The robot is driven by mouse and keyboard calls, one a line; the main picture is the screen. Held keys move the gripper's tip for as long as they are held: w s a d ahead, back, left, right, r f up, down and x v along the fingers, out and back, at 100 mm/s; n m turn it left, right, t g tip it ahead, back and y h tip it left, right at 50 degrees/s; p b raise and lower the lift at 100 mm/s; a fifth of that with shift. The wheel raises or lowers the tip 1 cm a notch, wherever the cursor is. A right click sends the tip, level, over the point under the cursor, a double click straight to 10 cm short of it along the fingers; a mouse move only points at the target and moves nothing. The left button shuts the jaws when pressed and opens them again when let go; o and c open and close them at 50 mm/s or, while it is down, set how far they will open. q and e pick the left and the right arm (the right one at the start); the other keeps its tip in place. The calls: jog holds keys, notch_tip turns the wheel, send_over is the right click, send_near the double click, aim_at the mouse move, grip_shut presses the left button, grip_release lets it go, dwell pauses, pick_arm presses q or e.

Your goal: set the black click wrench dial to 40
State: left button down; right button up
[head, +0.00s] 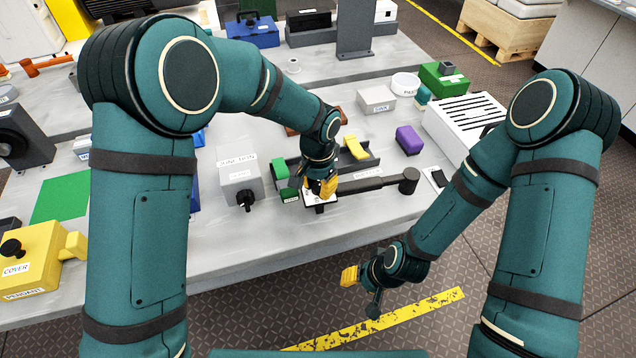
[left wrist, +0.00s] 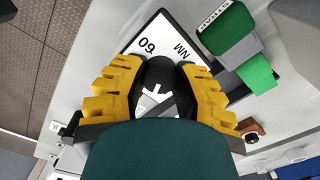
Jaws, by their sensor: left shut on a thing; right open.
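The black click wrench (head: 372,184) lies on the table with its round head to the right. At its left end is a white scale plate (left wrist: 163,33), which reads "60" and "NM" in the left wrist view. The black dial (left wrist: 157,72) on it carries a white arrow, partly covered by my wrist. My left gripper (head: 322,187) is over the dial from above, its yellow fingers closed on both sides of the knob, also in the left wrist view (left wrist: 159,68). Other scale numbers are hidden. My right gripper (head: 350,276) is open and empty, beyond the table's front edge.
A grey junction box (head: 238,172) with a black knob stands left of the wrench. A tray with a yellow block (head: 355,147), a green labelled block (head: 289,195) and a purple block (head: 409,139) are close by.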

aim_at(318, 186)
pick_arm(q)
jog(key=m, duration=0.4)
jog(key=shift+m+p, duration=0.4)
dwell(0.4)
jog(key=c, duration=0.6)
grip_release()
notch_tip(318, 186, up, 12)
dwell(0.4)
